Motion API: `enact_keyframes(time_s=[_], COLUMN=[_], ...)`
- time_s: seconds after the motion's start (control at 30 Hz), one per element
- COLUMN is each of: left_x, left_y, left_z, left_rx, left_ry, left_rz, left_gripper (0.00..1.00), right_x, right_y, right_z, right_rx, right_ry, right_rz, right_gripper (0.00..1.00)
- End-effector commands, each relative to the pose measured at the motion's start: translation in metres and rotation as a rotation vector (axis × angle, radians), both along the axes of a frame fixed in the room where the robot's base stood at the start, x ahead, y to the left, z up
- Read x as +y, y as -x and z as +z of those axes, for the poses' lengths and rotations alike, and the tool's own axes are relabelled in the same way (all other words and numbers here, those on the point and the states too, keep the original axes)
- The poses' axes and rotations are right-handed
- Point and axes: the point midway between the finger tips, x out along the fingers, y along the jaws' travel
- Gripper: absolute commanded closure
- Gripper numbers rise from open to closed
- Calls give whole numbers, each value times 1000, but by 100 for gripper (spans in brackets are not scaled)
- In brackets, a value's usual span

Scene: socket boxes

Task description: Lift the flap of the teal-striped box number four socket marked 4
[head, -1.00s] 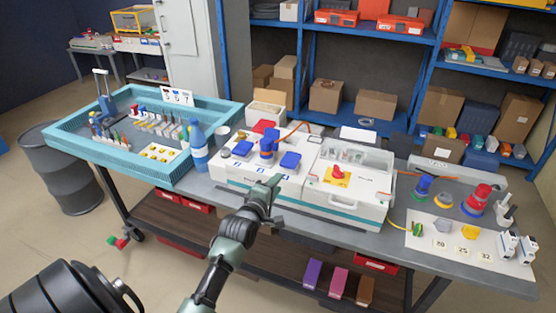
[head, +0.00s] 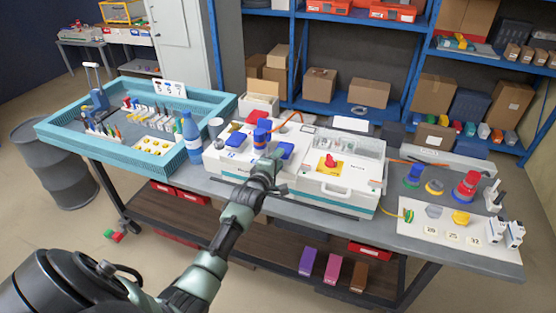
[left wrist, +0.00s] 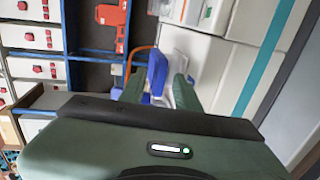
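The white teal-striped socket box (head: 232,166) stands on the bench with blue flaps, a red one and a blue plug (head: 260,138) upright in it. One blue flap (head: 285,150) is at its right front, and another blue flap (head: 236,139) is at its left. My left gripper (head: 275,160) is over the box's front right, close to the right blue flap. In the left wrist view its green fingers (left wrist: 158,92) are apart, with a blue part (left wrist: 157,72) showing between and beyond them. Contact cannot be told. The number 4 is not readable. My right gripper is not in view.
A second white box with a red switch (head: 328,163) stands directly right. A white board (head: 410,230) with coloured connectors lies at right.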

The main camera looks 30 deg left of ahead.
Motion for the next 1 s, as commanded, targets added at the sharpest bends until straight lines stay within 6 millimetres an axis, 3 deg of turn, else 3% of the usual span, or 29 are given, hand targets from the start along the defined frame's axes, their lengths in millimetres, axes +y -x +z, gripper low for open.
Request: enact_keyframes(time_s=[0.07,0.17,1.0], left_x=[0,0,0], left_y=[0,0,1], left_z=[0,0,-1], left_rx=[0,1,3], left_ry=[-1,-1,0], left_rz=[0,0,0], left_gripper=[73,100,100], right_x=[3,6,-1], right_y=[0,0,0], right_z=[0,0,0], right_rx=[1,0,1], right_ry=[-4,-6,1], right_rz=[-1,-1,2], right_gripper=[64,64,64])
